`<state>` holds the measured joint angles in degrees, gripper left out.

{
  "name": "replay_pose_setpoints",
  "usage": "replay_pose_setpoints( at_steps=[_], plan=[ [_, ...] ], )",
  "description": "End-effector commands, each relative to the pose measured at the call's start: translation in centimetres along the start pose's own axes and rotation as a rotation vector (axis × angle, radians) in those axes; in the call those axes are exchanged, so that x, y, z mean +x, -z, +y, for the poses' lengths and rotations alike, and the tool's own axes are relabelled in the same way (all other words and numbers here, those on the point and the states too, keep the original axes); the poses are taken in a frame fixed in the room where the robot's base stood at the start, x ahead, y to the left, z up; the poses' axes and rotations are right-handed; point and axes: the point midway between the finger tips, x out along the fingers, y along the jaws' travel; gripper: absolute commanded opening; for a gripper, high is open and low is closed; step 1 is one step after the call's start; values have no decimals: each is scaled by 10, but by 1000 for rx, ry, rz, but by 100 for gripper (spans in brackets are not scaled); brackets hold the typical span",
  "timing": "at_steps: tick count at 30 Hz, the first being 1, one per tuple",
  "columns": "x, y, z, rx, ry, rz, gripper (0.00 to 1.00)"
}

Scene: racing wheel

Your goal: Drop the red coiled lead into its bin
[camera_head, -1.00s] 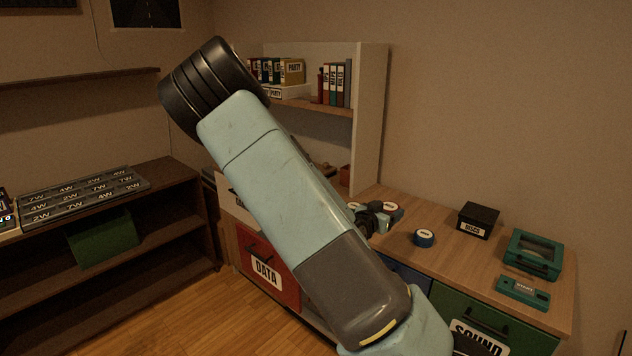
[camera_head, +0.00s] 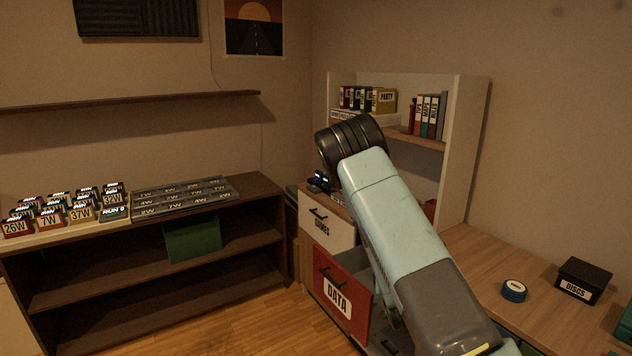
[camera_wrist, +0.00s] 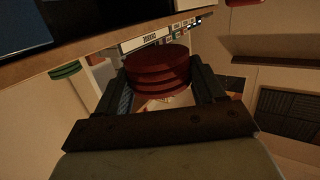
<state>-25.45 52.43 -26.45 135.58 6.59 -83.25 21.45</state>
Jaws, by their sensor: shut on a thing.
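The red coiled lead (camera_wrist: 160,68) is a stack of dark red rings in the wrist view. My gripper (camera_wrist: 162,84) is shut on it, with one dark finger at each side. In the head view my gripper and the lead are hidden behind my own arm. A red drawer labelled DATA (camera_head: 334,290) stands at the cabinet front, left of my arm, and looks pulled out. I cannot tell which container is the lead's bin.
A desk top (camera_head: 480,270) at the right holds a blue roll (camera_head: 514,290) and a black box labelled DISCS (camera_head: 582,281). A dark shelf unit (camera_head: 262,200) with a grey labelled tray (camera_head: 185,196) and a green bin (camera_head: 193,239) stands left. Wooden floor (camera_head: 225,325) between is clear.

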Motion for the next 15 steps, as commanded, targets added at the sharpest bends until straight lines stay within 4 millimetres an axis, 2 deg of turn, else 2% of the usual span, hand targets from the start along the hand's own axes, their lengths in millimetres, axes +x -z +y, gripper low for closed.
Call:
replay_pose_setpoints(
  at_steps=[3,8,11,15],
  plan=[
    [1,-3,-8,-5,28,0,37],
    [1,-2,-8,-5,27,0,37],
    [0,2,2,-1,-9,2,37],
    [-6,18,37,19,-137,3,37]
  ],
)
